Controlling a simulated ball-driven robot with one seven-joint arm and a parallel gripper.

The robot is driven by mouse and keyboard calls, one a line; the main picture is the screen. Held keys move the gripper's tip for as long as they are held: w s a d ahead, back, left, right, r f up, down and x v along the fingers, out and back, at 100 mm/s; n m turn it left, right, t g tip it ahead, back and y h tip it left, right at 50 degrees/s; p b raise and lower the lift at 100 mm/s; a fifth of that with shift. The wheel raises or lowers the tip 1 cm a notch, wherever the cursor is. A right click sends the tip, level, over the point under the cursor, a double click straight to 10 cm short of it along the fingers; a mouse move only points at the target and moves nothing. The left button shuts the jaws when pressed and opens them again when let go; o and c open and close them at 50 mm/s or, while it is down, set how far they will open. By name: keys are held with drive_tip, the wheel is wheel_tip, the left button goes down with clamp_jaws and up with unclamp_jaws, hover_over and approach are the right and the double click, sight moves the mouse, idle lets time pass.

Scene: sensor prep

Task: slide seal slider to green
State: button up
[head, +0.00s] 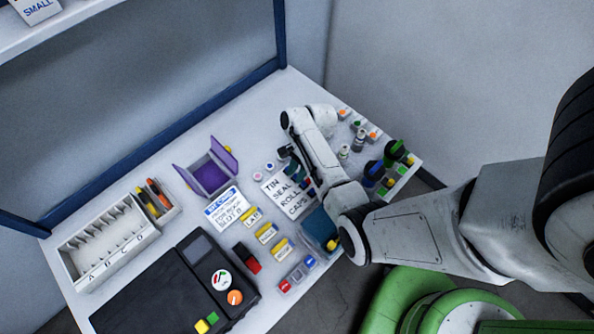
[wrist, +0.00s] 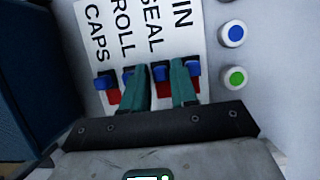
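The white slider panel (head: 277,190) lies on the table under my arm, lettered TIN, SEAL, ROLL and CAPS; it also shows in the wrist view (wrist: 92,22). Each label has a blue knob with a red patch beside it. The seal slider (wrist: 160,74) has its blue knob at the label end of its track. My gripper (wrist: 161,68) is open, its two teal fingers on either side of the seal knob; I cannot tell if they touch it. No green end of the track shows; the gripper body covers that part. In the head view my gripper (head: 293,168) is partly hidden.
The tin knob (wrist: 193,69), roll knob (wrist: 128,75) and caps knob (wrist: 105,82) sit close beside the fingers. A blue button (wrist: 232,33) and a green button (wrist: 234,77) are to the right. A purple box (head: 208,177) stands left of the panel.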

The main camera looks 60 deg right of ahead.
drive_tip(key=shift+c, duration=0.4)
clamp_jaws()
drive_tip(key=shift+d, duration=0.1)
drive_tip(key=shift+s+d+r+p, duration=0.1)
drive_tip(key=shift+s+d+p, duration=0.05)
drive_tip(key=shift+d, duration=0.4)
drive_tip(key=shift+s+d+p, duration=0.15)
drive_tip(key=shift+d, duration=0.35)
drive_tip(key=shift+s+d, duration=0.1)
drive_tip(key=shift+d, duration=0.25)
drive_tip(key=shift+a, duration=0.1)
drive_tip(key=shift+o, duration=0.4)
unclamp_jaws()
